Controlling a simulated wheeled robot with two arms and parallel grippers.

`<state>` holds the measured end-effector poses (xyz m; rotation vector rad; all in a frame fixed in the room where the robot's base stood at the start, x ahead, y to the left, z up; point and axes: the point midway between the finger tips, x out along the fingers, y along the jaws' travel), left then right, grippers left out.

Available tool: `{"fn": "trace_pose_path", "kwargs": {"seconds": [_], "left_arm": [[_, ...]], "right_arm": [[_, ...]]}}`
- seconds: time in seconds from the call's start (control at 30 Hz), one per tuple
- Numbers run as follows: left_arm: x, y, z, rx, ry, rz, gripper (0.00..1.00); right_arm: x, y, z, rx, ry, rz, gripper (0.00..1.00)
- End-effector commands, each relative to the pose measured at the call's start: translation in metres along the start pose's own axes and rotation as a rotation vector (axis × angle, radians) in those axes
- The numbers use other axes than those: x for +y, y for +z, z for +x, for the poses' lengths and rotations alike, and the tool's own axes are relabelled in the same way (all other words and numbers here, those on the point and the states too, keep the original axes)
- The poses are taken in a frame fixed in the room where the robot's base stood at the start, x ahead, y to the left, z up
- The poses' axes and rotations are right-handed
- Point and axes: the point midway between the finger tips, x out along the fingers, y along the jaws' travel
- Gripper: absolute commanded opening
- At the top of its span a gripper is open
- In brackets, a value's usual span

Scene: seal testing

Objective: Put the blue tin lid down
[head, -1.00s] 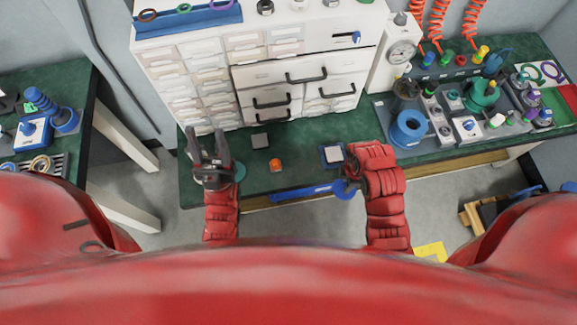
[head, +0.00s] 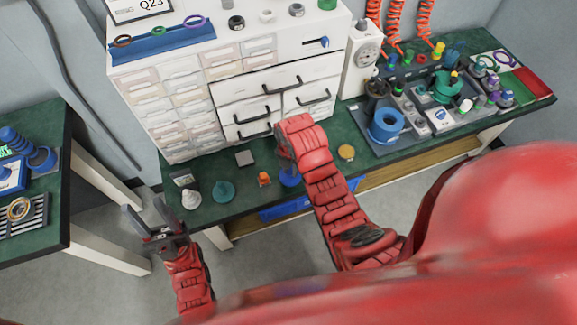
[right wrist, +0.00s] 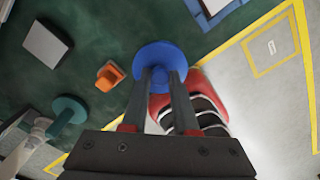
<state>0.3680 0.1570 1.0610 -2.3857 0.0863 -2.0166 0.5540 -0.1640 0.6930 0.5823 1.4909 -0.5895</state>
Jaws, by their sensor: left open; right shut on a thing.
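The blue tin lid (head: 290,178) is a round blue disc with a knob. My right gripper (head: 286,157) is shut on it over the green worktop (head: 320,155), right of a small orange piece (head: 264,179). In the right wrist view the lid (right wrist: 160,54) sits at the fingertips (right wrist: 160,80), with the orange piece (right wrist: 109,75) to its left. I cannot tell whether the lid touches the worktop. In the head view the right fingertips are mostly hidden by my red arm. My left gripper (head: 150,222) is open and empty, in front of the worktop's left end.
A white drawer cabinet (head: 230,80) rises behind.

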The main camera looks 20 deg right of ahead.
Motion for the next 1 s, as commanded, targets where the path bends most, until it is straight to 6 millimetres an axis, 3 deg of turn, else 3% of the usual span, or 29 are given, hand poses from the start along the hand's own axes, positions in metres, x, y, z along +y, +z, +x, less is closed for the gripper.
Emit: {"fn": "trace_pose_path", "kwargs": {"seconds": [0.3,0.5,0.8,1.0], "left_arm": [[-0.001,-0.002,0.009,0.000,0.000,0.000,0.50],[-0.001,-0.002,0.011,0.000,0.000,0.000,0.50],[-0.001,-0.004,0.024,0.000,0.000,0.000,0.50],[-0.001,-0.004,0.024,0.000,0.000,0.000,0.50]], "right_arm": [[0.016,0.028,0.000,-0.001,-0.001,0.000,0.00],[0.018,0.033,0.002,0.000,-0.001,0.001,0.00],[0.018,0.032,0.032,0.000,-0.002,0.000,0.00],[0.018,0.032,0.037,-0.002,-0.001,-0.001,0.00]]}}
